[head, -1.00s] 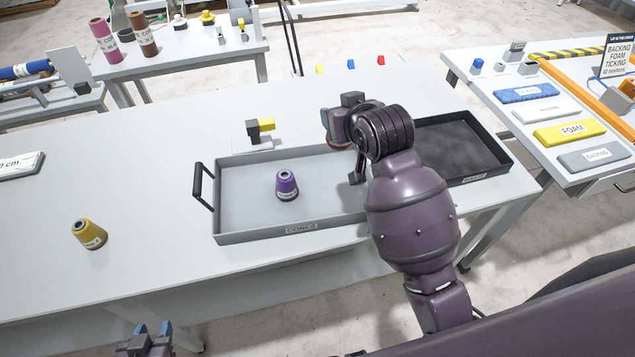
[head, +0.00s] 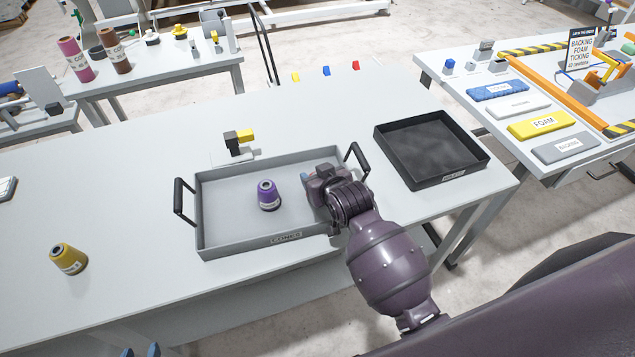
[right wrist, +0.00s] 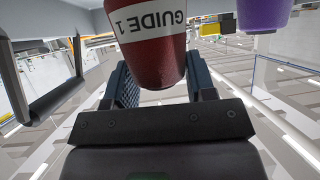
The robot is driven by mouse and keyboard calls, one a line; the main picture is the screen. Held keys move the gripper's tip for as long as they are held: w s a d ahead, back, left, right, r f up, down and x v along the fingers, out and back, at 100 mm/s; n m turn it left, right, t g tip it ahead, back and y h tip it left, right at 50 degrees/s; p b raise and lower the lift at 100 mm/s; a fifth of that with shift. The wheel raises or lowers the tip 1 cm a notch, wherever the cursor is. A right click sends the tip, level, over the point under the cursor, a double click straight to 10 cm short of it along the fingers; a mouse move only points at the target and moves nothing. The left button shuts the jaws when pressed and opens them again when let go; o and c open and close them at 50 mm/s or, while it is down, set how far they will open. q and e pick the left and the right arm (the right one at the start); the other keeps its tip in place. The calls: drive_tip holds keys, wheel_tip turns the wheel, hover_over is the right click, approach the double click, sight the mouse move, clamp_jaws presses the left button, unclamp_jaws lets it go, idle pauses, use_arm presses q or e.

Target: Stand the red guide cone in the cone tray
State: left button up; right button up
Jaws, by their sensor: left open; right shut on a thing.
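The red guide cone (right wrist: 150,45), labelled GUIDE 1, is between the fingers of my right gripper (right wrist: 158,88), which is shut on it. In the head view my right gripper (head: 312,180) is low over the right part of the grey cone tray (head: 226,252) and mostly hides the cone. I cannot tell whether the cone touches the tray floor. A purple cone (head: 268,196) stands in the tray, left of my right gripper; it also shows in the right wrist view (right wrist: 262,14). My left gripper (head: 140,352) is open and empty at the bottom edge, its fingertips just showing.
A yellow cone (head: 68,259) stands on the table (head: 130,220) left of the tray. A black tray (head: 430,182) is to the right, empty. A small black and yellow block (head: 238,142) sits behind the cone tray. The tray has dark upright handles at both ends.

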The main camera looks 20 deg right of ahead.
drive_tip(key=shift+f, duration=1.15)
drive_tip(key=shift+f, duration=0.1)
drive_tip(key=o, duration=0.9)
drive_tip(key=shift+o, duration=0.2)
drive_tip(key=shift+s, duration=0.1)
drive_tip(key=v, duration=1.2)
drive_tip(key=s+d+f+h, duration=0.1)
drive_tip(key=s+d+f, duration=0.9)
drive_tip(key=s+f, duration=0.3)
drive_tip(key=shift+s+f+m+g+h, duration=0.3)
drive_tip(key=shift+s+f+g, duration=0.1)
drive_tip(key=shift+s, duration=0.05)
